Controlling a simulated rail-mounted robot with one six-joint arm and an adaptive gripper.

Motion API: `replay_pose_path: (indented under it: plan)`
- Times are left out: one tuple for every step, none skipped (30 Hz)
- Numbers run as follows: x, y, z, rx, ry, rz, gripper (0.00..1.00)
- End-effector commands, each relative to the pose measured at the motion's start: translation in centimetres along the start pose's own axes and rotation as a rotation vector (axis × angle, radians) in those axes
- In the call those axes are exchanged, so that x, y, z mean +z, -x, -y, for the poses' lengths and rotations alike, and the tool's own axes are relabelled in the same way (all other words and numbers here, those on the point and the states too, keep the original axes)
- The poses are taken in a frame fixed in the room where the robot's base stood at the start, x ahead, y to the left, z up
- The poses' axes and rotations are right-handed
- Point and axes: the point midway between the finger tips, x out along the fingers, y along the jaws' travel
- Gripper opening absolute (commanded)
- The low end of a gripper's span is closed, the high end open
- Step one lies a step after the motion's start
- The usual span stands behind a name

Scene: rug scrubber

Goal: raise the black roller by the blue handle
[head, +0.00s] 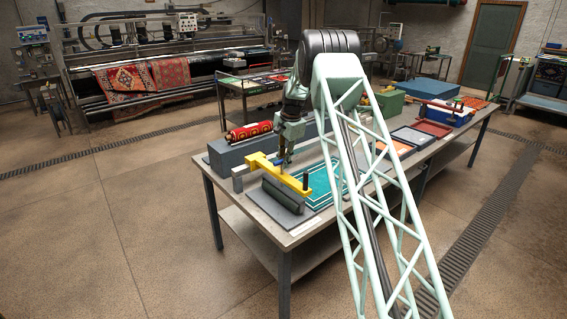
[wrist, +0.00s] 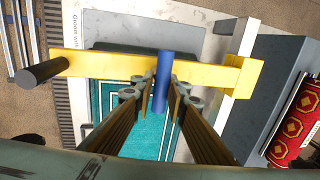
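A yellow bar (head: 275,172) stretches over the near end of the workbench and spans the wrist view (wrist: 95,64). A dark upright cylinder, seemingly the black roller (head: 306,182), stands at its near right end. It shows at the left in the wrist view (wrist: 45,72). The blue handle (wrist: 163,80) stands on the bar between my fingers; I cannot make it out in the head view. My gripper (head: 284,163) is above the bar. In the wrist view its fingers (wrist: 163,92) flank the handle closely and appear shut on it.
Trays and boxes fill the bench's far end.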

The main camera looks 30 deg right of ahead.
Motion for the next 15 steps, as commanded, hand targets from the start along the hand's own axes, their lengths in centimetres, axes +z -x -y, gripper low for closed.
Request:
replay_pose_path:
  plan:
    - [0.0,0.0,0.1,-0.001,0.000,-0.001,0.00]
    - [0.0,0.1,0.1,-0.001,0.000,-0.001,0.00]
    - [0.0,0.1,0.1,-0.002,0.000,-0.001,0.00]
    - [0.0,0.1,0.1,-0.002,0.000,-0.001,0.00]
    - [0.0,0.1,0.1,-0.002,0.000,-0.001,0.00]
    - [0.0,0.3,0.2,-0.002,0.000,-0.001,0.00]
    - [0.0,0.6,0.2,-0.002,0.000,-0.001,0.00]
    - [0.0,0.8,0.3,-0.003,0.000,-0.001,0.00]
    - [0.0,1.3,0.4,-0.003,0.000,-0.001,0.00]
    - [0.0,1.7,0.5,-0.003,0.000,-0.001,0.00]
    - [0.0,2.2,0.6,-0.004,0.000,-0.002,0.00]
    - [-0.1,2.8,0.7,-0.004,-0.001,-0.002,0.00]
    - [-0.1,3.2,0.8,-0.004,-0.001,-0.002,0.00]
    - [-0.1,3.6,0.9,-0.005,-0.001,-0.002,0.00]
    - [-0.1,4.1,1.0,-0.004,-0.001,-0.002,0.00]
